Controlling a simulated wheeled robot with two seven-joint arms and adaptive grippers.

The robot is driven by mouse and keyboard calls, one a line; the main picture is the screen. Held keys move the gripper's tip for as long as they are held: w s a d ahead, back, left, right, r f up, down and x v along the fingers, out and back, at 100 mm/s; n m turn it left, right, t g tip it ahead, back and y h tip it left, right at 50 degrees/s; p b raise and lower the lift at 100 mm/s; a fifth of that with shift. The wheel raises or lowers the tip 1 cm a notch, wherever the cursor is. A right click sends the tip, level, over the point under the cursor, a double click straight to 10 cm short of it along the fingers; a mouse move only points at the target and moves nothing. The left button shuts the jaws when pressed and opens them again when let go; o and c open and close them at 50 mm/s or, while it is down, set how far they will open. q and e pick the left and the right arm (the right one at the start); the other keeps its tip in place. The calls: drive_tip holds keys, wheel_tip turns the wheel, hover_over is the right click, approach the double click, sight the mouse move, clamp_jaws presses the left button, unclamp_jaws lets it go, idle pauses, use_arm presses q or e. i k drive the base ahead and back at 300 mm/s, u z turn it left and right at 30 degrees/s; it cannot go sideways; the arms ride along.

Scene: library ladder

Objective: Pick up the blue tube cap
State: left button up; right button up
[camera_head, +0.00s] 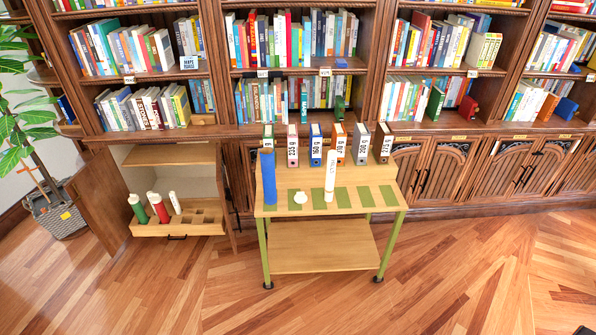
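A small white cap (300,197) lies on the top of the wooden table (312,176), between two upright tubes. No blue cap shows; this white one lies just right of the tall blue tube (269,180), which stands near the table's left front corner. A tall white tube (331,178) stands to the cap's right. The blue tube's top end is too small to tell whether it is open. Neither of my grippers shows in the head view.
Several numbered binders (314,145) stand along the table's back. Left of the table, a cabinet's open drawer (180,222) holds green, red and white tubes. Bookshelves fill the back. A potted plant (58,215) stands at far left. The floor in front is clear.

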sight(300, 197)
drive_tip(key=i, duration=1.7)
drive_tip(key=z, duration=2.1)
drive_tip(key=i, duration=0.85)
drive_tip(key=u, duration=2.85)
